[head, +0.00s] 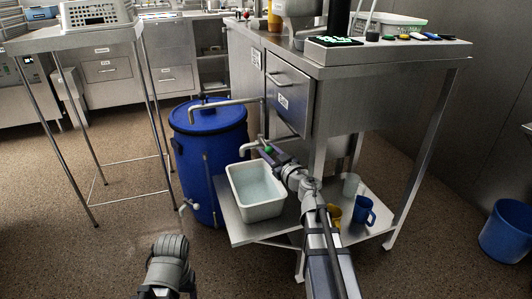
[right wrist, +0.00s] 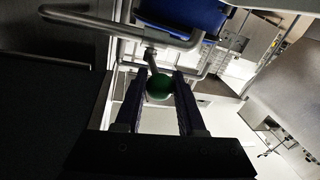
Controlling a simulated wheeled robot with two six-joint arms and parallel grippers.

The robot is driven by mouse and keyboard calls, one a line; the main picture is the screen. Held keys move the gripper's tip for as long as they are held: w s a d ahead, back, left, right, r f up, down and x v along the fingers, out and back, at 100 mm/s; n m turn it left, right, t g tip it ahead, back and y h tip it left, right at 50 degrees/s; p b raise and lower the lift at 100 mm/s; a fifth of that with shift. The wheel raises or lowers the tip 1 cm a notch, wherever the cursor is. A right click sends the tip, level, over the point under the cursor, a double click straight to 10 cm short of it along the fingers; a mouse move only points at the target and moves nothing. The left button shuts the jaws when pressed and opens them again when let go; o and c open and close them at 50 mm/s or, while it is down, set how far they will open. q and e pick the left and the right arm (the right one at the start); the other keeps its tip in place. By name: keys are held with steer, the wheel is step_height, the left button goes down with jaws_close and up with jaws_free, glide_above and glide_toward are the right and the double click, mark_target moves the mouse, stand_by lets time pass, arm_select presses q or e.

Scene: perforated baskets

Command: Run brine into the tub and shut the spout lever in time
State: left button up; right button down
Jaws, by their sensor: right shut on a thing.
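The white tub (head: 239,203) stands on the low steel shelf and holds pale, clear liquid below its rim. The metal spout (head: 250,146) ends above the tub's far side. I cannot make out a stream from it. My right gripper (head: 269,151) is shut on the green knob of the spout lever beside the spout. In the right wrist view the green knob (right wrist: 158,88) sits between the two fingertips, with the lever's metal stem behind it. Part of my left arm shows at the bottom of the head view; its fingertips do not show.
A blue barrel (head: 191,145) stands left of the tub, with a bent pipe (head: 222,104) over its lid. A blue mug (head: 364,210) and a yellow cup (head: 334,214) stand on the shelf at right. The steel cabinet (head: 285,92) overhangs the lever. Floor at front left is clear.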

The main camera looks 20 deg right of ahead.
steer(key=shift+w+d, duration=0.1)
stand_by(0.4)
steer(key=c, duration=0.5)
jaws_free()
steer(key=s, duration=0.2)
steer(key=s+d, duration=0.1)
steer(key=s, duration=0.4)
steer(key=shift+s+d, duration=0.2)
steer(key=shift+s, duration=0.2)
